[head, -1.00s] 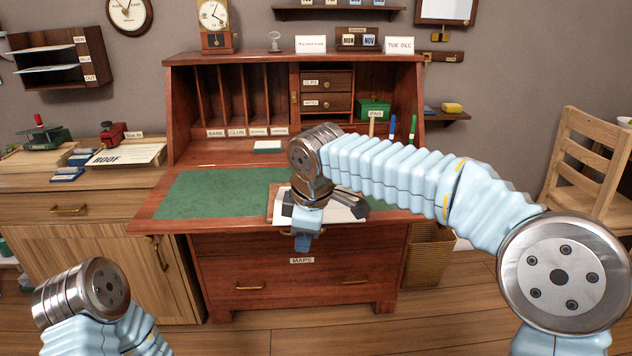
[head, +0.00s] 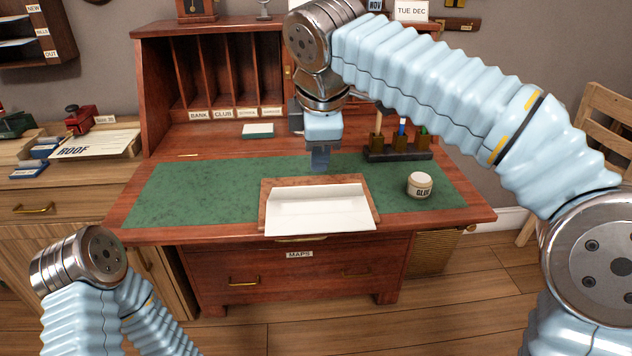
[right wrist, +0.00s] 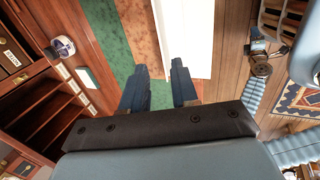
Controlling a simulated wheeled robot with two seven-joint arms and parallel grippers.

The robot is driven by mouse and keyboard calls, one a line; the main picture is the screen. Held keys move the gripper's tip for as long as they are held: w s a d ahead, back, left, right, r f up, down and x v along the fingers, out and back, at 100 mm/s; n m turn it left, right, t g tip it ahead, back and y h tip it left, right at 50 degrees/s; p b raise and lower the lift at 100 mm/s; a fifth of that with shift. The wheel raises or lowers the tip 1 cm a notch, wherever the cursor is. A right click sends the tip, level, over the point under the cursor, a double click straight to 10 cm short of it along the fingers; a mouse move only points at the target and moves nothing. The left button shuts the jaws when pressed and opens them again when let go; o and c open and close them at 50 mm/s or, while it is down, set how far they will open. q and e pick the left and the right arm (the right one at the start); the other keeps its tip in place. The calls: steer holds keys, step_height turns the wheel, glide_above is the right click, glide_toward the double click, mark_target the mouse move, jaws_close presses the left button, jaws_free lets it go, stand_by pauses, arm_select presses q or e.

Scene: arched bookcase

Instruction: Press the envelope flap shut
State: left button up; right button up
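The white envelope (head: 318,212) lies on a brown board (head: 265,205) at the front of the green desk mat. I cannot tell how far the flap is raised. My right gripper (head: 320,160) hangs just beyond the envelope's far edge, apart from it. In the right wrist view, its two dark fingers (right wrist: 160,88) are apart with nothing between them, and the envelope (right wrist: 188,35) shows ahead of them.
A small white-topped block (head: 258,130) lies at the back. The mat's left half (head: 190,190) is clear.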

mark_target(317, 192)
steer(key=b+x, duration=0.1)
steer(key=x, duration=0.9)
jaws_close()
